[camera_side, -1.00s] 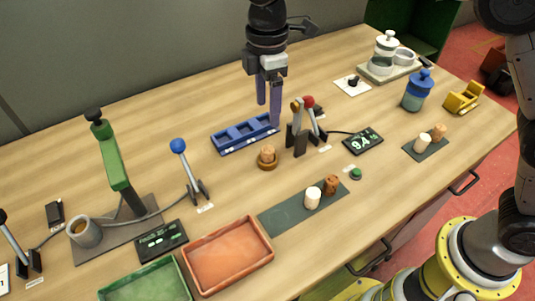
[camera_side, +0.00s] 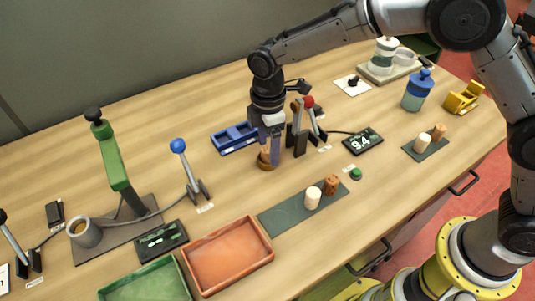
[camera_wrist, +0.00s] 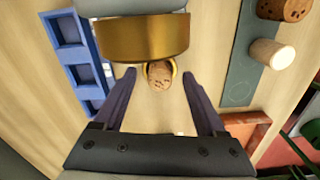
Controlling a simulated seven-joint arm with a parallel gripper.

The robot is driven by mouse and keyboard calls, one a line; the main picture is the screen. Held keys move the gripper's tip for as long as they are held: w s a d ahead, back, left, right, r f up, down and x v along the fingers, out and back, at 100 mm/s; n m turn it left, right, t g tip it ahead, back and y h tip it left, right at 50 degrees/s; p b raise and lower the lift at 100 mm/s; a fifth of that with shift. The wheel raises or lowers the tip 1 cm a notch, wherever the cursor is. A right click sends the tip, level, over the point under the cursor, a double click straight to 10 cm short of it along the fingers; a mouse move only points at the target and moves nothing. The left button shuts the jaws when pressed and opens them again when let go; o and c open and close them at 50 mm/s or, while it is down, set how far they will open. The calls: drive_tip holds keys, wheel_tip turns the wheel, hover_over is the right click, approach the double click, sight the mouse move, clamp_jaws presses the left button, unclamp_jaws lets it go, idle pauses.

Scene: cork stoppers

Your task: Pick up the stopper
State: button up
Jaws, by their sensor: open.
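My gripper (camera_side: 270,161) is open and points down right at the stopper. In the wrist view its two fingers (camera_wrist: 159,77) are apart, one on each side of the stopper. In the side view the fingers partly hide the stopper, and I cannot tell if they touch it.
A blue compartment tray (camera_side: 236,138) stands just behind, and a red-knobbed lever (camera_side: 303,125) stands close on the right. A dark mat (camera_side: 285,217) with a white stopper (camera_side: 313,199) and a brown one (camera_side: 331,185) lies in front. An orange tray (camera_side: 228,257) is front left.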

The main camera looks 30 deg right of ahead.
drive_tip(key=shift+f, duration=0.2)
clamp_jaws()
drive_tip(key=shift+r, duration=0.15)
idle(0.3)
drive_tip(key=shift+r, duration=0.25)
wheel_tip(320, 180, up, 2)
drive_tip(key=shift+r, duration=0.1)
drive_tip(key=s+d+r, duration=0.6)
drive_tip(key=s+r, duration=0.4)
drive_tip(key=s, duration=0.2)
drive_tip(key=shift+s+d, duration=0.2)
drive_tip(key=shift+d, duration=0.1)
